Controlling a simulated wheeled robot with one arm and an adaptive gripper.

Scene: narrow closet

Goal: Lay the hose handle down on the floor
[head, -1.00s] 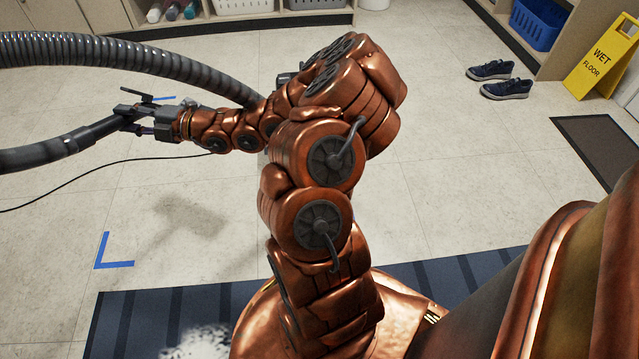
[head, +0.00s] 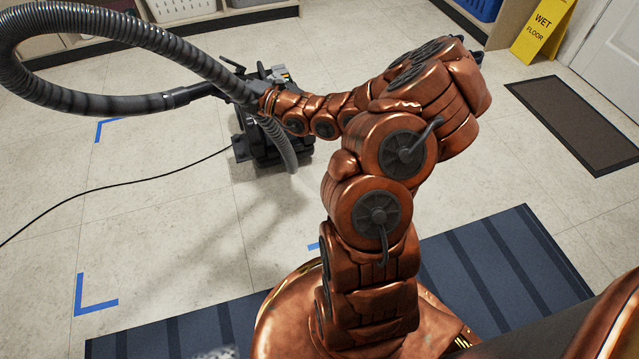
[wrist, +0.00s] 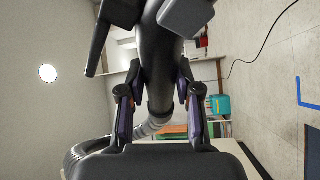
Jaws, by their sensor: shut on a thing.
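My gripper (head: 232,86) is shut on the dark hose handle (head: 185,97), left of my arm and above the floor in the head view. The handle lies roughly level, and its ribbed grey hose (head: 55,92) makes a wide loop at the left. In the wrist view the handle (wrist: 160,65) runs between the two fingers of my gripper (wrist: 159,90). The exact finger contact is partly hidden in the head view. The floor (head: 150,225) is pale tile.
A black machine (head: 268,140) stands behind the gripper, with a hose section hanging in front. A thin cord (head: 120,188) crosses the floor. Blue tape corners (head: 95,302) mark a clear area at left. A striped mat (head: 470,262) and yellow sign (head: 543,28) are at right.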

